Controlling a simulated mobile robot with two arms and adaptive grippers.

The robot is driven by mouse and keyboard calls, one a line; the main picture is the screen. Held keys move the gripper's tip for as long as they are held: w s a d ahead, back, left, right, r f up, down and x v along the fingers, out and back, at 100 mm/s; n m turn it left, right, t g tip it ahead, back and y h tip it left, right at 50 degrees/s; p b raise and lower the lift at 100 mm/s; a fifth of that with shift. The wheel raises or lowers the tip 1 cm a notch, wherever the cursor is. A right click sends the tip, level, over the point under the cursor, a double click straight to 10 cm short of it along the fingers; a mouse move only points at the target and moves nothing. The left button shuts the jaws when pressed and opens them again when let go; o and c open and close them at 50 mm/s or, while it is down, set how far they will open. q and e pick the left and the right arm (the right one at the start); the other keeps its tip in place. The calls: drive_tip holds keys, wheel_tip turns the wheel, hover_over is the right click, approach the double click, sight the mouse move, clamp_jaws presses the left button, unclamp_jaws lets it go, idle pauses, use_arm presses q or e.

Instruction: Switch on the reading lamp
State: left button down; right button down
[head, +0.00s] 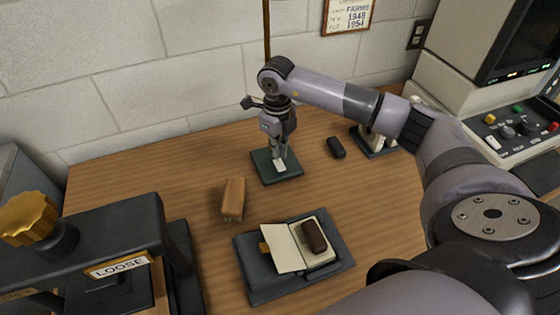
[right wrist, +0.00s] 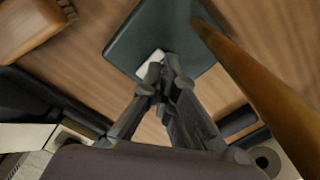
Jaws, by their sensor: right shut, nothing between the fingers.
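The reading lamp has a dark green square base (head: 290,176) on the table and a thin brass pole (head: 266,30); its head is out of view. A small white switch (head: 280,167) sits on the base. In the right wrist view the base (right wrist: 150,25), the pole (right wrist: 250,80) and the white switch (right wrist: 149,63) show. My right gripper (head: 278,157) points down over the base, shut and empty, its fingertips right at the switch. In the right wrist view its fingertips (right wrist: 163,75) partly cover the switch; I cannot tell whether they touch. My left gripper is not in view.
A tan block (head: 233,198) and a dark book cradle (head: 265,281) with an open book lie in front. A small black object (head: 336,147) lies right of the lamp. A black press labelled LOOSE (head: 95,245) stands left, a console (head: 500,125) right.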

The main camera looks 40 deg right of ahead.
sight(278, 161)
drive_tip(key=shift+r+p, duration=1.35)
drive_tip(key=shift+r, duration=0.95)
drive_tip(key=shift+f, duration=0.1)
